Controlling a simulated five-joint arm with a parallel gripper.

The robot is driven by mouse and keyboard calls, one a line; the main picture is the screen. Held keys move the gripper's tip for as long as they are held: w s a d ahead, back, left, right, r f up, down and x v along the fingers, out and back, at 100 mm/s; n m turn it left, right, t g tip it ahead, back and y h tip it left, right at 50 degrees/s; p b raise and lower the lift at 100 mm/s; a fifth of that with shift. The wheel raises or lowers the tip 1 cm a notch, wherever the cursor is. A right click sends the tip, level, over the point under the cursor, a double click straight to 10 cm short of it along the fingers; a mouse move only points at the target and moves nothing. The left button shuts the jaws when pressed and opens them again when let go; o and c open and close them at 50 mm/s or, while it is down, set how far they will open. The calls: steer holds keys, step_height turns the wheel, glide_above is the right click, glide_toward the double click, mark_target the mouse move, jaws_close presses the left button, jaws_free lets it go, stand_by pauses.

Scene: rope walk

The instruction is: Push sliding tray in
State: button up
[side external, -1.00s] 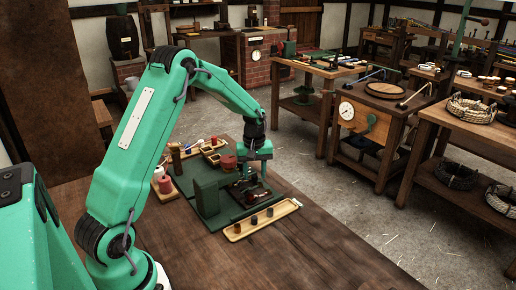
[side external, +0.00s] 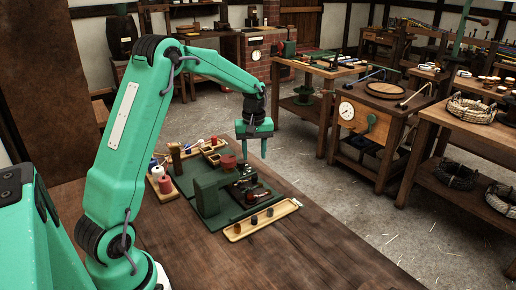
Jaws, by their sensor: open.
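My gripper (side external: 254,154) is open and empty. It hangs in the air above the far part of the work board, fingers pointing down, apart from everything below. A dark tray-like part (side external: 246,187) with small items sits beside a green upright block (side external: 207,190). I cannot tell which of these is the sliding tray or how far it stands out.
A red spool (side external: 228,162) stands behind the block. More spools stand on a pale base (side external: 164,191) at left, with small wooden boxes behind. The brown table (side external: 290,252) is clear in front and at right.

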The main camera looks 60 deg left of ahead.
steer(key=shift+c, duration=0.3)
steer(key=shift+w, duration=0.1)
steer(key=c, duration=0.8)
steer(key=shift+w+a, duration=0.15)
steer(key=shift+w, duration=0.05)
jaws_close()
steer(key=w+a+r+m+g+h, duration=0.1)
steer(key=w+a+r+m+g, duration=0.1)
steer(key=w+a+m, duration=0.2)
steer(key=shift+w+m+g, duration=0.4)
steer(key=shift+w+m, duration=1.2)
steer(key=shift+w, duration=0.4)
